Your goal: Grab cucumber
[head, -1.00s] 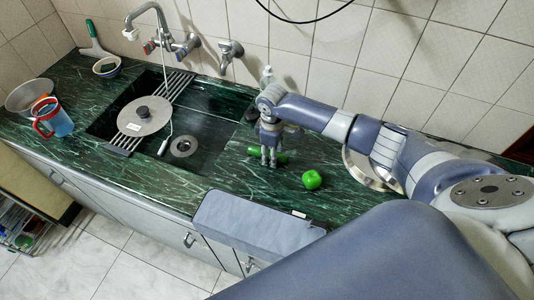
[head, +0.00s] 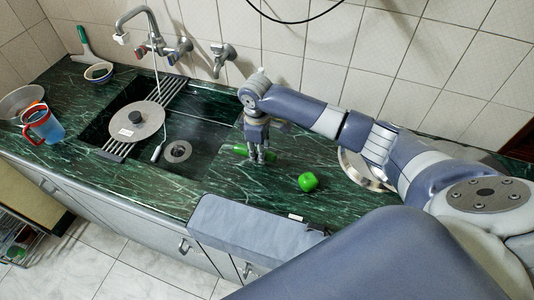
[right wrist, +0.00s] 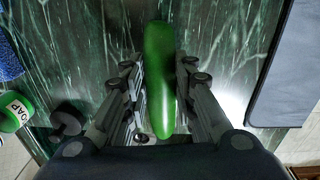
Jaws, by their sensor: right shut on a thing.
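The green cucumber (right wrist: 158,80) lies lengthwise between the fingers of my right gripper (right wrist: 160,90) in the right wrist view. The fingers are closed against its two sides. In the head view the cucumber (head: 238,150) shows partly behind the fingers of my right gripper (head: 256,155), on or just above the green marble counter (head: 335,207), to the right of the sink. I cannot tell whether it touches the counter. My left gripper is not in view.
A green pepper-like item (head: 308,181) lies close to the right of my gripper. A metal plate (head: 357,171) is partly behind my arm. The sink (head: 190,135) with a round lid (head: 137,121) is left.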

